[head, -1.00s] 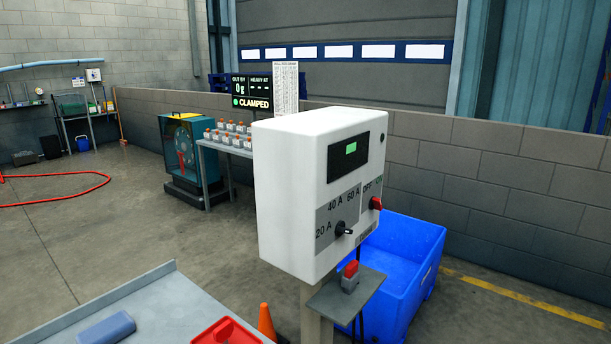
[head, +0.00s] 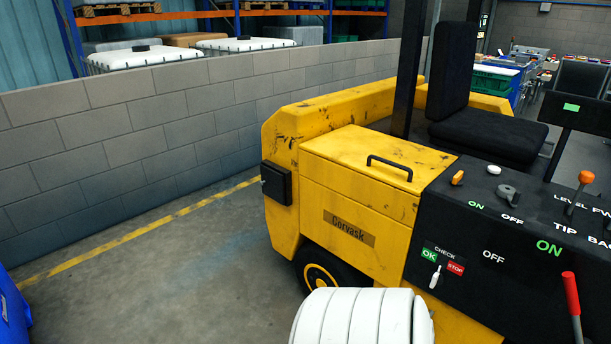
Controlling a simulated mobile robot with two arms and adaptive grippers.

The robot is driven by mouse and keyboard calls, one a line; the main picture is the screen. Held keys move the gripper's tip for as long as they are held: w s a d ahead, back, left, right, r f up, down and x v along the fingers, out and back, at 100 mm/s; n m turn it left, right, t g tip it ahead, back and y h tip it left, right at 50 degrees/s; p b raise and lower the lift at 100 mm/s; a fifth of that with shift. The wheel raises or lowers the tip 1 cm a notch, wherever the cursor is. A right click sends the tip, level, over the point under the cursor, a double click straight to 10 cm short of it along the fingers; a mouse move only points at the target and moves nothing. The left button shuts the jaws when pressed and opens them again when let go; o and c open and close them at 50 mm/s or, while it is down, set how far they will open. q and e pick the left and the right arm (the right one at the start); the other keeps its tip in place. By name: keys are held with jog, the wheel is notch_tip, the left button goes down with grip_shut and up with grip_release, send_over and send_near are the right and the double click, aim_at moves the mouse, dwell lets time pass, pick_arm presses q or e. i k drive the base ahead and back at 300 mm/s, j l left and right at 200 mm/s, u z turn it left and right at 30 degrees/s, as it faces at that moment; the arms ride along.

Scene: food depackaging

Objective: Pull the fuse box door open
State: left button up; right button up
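A small black box (head: 276,184) with a closed front is mounted on the rear left side of the yellow forklift-like vehicle (head: 350,195). It looks like the fuse box, though no label on it can be read. Its door appears shut. Neither gripper shows in the head view, so whether they are open or shut cannot be seen. A white ribbed part, probably my own arm, rises at the bottom centre, in front of the vehicle's wheel.
A yellow cover with a black handle (head: 390,165) lies beside the box. A black control panel (head: 500,235) with levers is at right. A grey block wall (head: 120,140) runs behind. Floor (head: 190,260) left of the vehicle is clear. A blue bin edge (head: 12,310) shows far left.

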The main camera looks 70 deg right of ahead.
aim_at(272, 182)
jog(key=z, duration=2.15)
